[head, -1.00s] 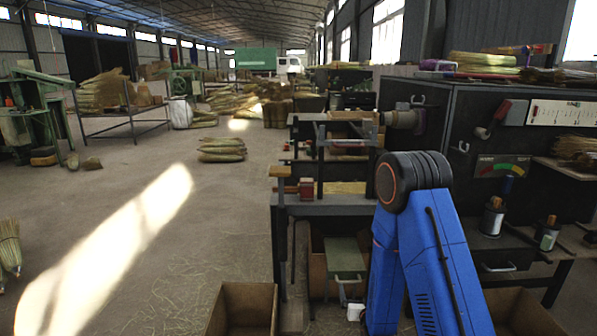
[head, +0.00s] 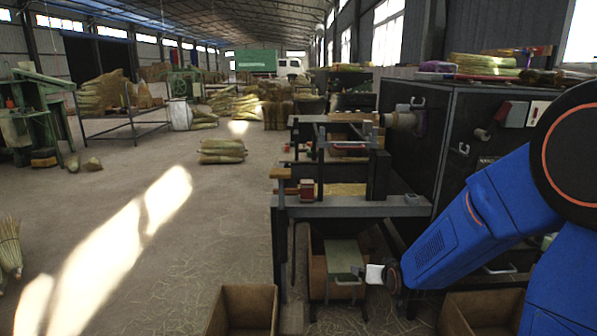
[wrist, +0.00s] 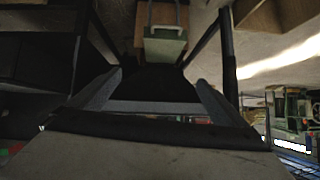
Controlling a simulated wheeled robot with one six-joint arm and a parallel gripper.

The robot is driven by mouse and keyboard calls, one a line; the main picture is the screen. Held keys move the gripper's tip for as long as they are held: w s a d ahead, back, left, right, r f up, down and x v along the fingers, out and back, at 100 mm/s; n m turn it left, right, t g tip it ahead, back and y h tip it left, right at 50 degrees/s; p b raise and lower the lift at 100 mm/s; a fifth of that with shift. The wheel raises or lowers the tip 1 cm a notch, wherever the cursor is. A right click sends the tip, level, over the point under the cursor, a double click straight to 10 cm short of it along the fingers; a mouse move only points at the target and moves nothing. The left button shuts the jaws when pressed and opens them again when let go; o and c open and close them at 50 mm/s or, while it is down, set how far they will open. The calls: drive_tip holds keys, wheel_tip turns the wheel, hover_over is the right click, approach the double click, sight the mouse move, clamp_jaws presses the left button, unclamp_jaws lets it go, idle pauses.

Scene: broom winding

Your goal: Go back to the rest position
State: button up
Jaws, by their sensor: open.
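My gripper (wrist: 160,77) shows in the wrist view with its two grey fingers wide apart and nothing between them. In the head view my blue arm reaches in from the right, and its small end with a white part is low in front of the workbench (head: 350,209). The fingers are too small to make out well there. A green flat-topped piece (head: 344,256) with a pale handle stands under the bench, close to the left of my wrist. It also shows in the wrist view (wrist: 165,48), beyond the fingers.
A dark cabinet (head: 440,110) stands behind the bench at the right. Open cardboard boxes stand on the floor at the bottom middle (head: 243,308) and bottom right (head: 480,310). Broom bundles (head: 222,150) lie farther back. The floor (head: 120,190) at left is largely clear.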

drive_tip(key=s+d+r+g, duration=0.1)
drive_tip(key=s+r, duration=0.3)
drive_tip(key=s, duration=0.8)
drive_tip(key=s+d+r+g, duration=0.2)
drive_tip(key=s+r, duration=0.3)
drive_tip(key=s, duration=0.7)
drive_tip(key=s+d+r+g, duration=0.1)
drive_tip(key=s+r+g, duration=0.2)
drive_tip(key=s, duration=0.9)
drive_tip(key=shift+s+d+r+n+h, duration=0.2)
drive_tip(key=shift+d+r+n+h, duration=0.1)
drive_tip(key=shift+r, duration=0.4)
